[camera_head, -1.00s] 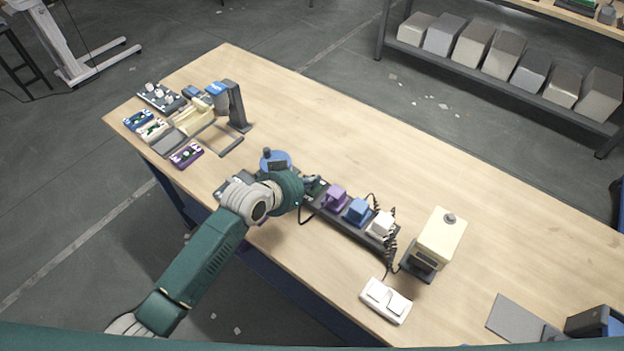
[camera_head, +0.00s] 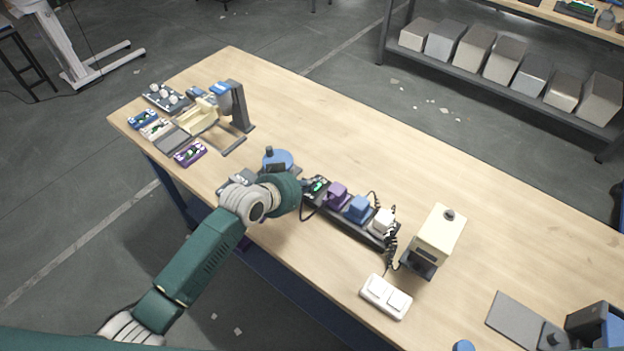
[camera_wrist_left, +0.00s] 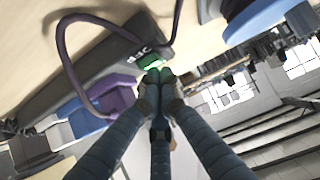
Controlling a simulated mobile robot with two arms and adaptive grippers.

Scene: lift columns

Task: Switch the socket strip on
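The black socket strip (camera_head: 345,226) lies on the wooden workbench, with a purple plug (camera_head: 337,195), a blue plug (camera_head: 358,209) and a white plug (camera_head: 382,223) on it. The switch (camera_head: 318,187) at its left end glows bright green. It also glows in the left wrist view (camera_wrist_left: 152,62). My left gripper (camera_head: 304,188) is beside that end, partly hidden by its own wrist. In the left wrist view its fingertips (camera_wrist_left: 159,76) are together and empty, right at the switch; I cannot tell whether they touch it. My right gripper is not in view.
A white double switch (camera_head: 386,297) and a cream box-shaped device (camera_head: 438,236) stand right of the strip, with coiled cords between. A blue round object (camera_head: 278,159) is close behind my left wrist. Small modules and a stand fill the far left. The back middle is clear.

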